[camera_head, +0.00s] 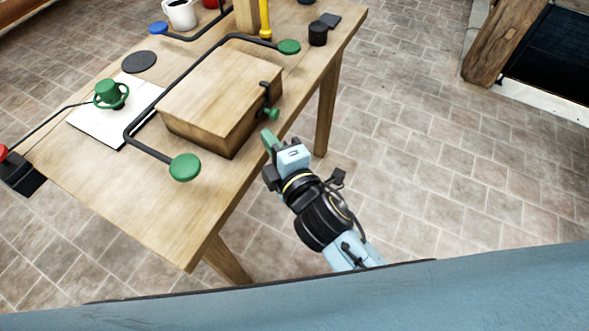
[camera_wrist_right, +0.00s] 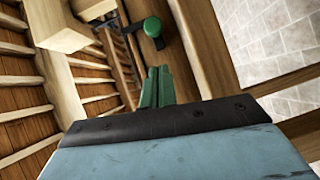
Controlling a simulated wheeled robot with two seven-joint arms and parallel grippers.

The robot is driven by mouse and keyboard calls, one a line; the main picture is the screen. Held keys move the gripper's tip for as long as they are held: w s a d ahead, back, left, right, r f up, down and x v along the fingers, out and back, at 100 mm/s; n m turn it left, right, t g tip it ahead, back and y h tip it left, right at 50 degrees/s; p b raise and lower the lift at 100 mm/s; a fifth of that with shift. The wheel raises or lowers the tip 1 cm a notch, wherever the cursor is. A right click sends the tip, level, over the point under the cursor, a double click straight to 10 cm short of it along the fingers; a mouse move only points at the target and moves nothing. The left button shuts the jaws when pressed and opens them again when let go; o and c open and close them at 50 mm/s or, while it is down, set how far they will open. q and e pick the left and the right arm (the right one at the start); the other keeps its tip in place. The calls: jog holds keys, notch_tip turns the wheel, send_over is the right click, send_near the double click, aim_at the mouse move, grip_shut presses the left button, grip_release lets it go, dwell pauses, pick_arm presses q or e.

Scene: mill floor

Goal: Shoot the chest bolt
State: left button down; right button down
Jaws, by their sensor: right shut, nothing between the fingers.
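The wooden chest (camera_head: 215,95) sits on the table with its lid down. Its bolt, a dark fitting with a green knob (camera_head: 271,114), is on the chest's right-hand side. The green knob also shows in the right wrist view (camera_wrist_right: 153,27), just beyond my fingertips. My right gripper (camera_head: 268,138) is shut and empty, close to the knob and a little below it in the head view. In the right wrist view its green fingers (camera_wrist_right: 157,85) are together and appear apart from the knob. My left gripper is not in view.
The chest stands on a wooden table (camera_head: 190,225). A black bar with green round ends (camera_head: 185,167) runs around the chest. A green knob-like object (camera_head: 108,93) rests on a white sheet. A black cylinder (camera_head: 318,34) is near the table's right edge. The floor to the right is clear.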

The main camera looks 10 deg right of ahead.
jog(key=f+v, duration=0.1)
jog(key=v, duration=0.8)
jog(key=shift+s+d+r, duration=0.2)
jog(key=shift+r, duration=0.3)
jog(key=s+d+f+m+g+h, duration=0.1)
jog(key=s+d+f+m+g, duration=0.2)
jog(key=f, duration=0.8)
jog(key=s+d+f+m+g+h, duration=0.15)
jog(key=d+f, duration=0.25)
jog(key=f, duration=0.8)
jog(key=s+d+f+m+g+h, duration=0.1)
jog(key=s+d+f+m+g, duration=0.2)
jog(key=f, duration=0.8)
jog(key=s+d+f+m+g+h, duration=0.1)
jog(key=s+d+f+m+g, duration=0.2)
jog(key=s, duration=0.7)
jog(key=s+d+f+m+g+h, duration=0.2)
jog(key=s+d+f+m+g, duration=0.2)
jog(key=s+d+f+m, duration=0.3)
jog(key=s+d+f, duration=0.4)
jog(key=d+f, duration=0.1)
jog(key=d, duration=0.2)
jog(key=shift+s+d+f, duration=0.1)
jog(key=shift+s, duration=0.05)
